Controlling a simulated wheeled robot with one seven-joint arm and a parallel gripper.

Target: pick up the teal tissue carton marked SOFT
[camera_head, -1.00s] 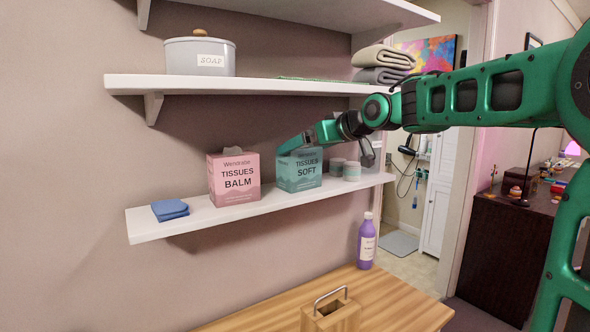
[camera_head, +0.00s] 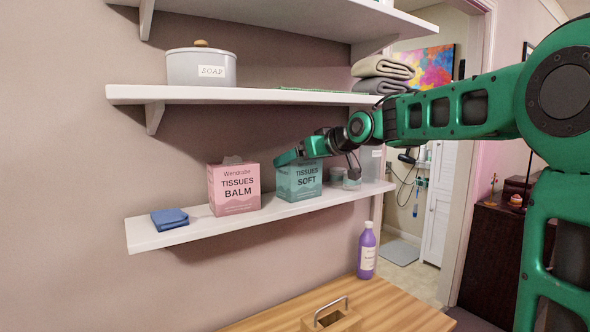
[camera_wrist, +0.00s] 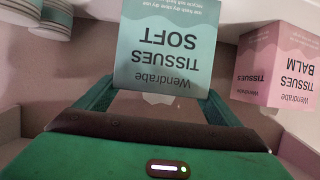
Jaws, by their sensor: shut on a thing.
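The teal tissue carton (camera_head: 299,183) marked SOFT stands on the lower wall shelf in the head view. My gripper (camera_head: 288,157) reaches it from the upper right, with its fingers at the carton's top. In the wrist view the carton (camera_wrist: 167,45) appears upside down between the two green fingers of my gripper (camera_wrist: 160,98), which are shut on it. In the head view the carton's top is partly hidden by my gripper. I cannot tell whether its base still touches the shelf (camera_head: 190,232).
Pale jars (camera_head: 351,180) stand just to the right. An upper shelf (camera_head: 250,95) with a SOAP pot (camera_head: 201,68) overhangs. A purple bottle (camera_head: 367,252) stands below.

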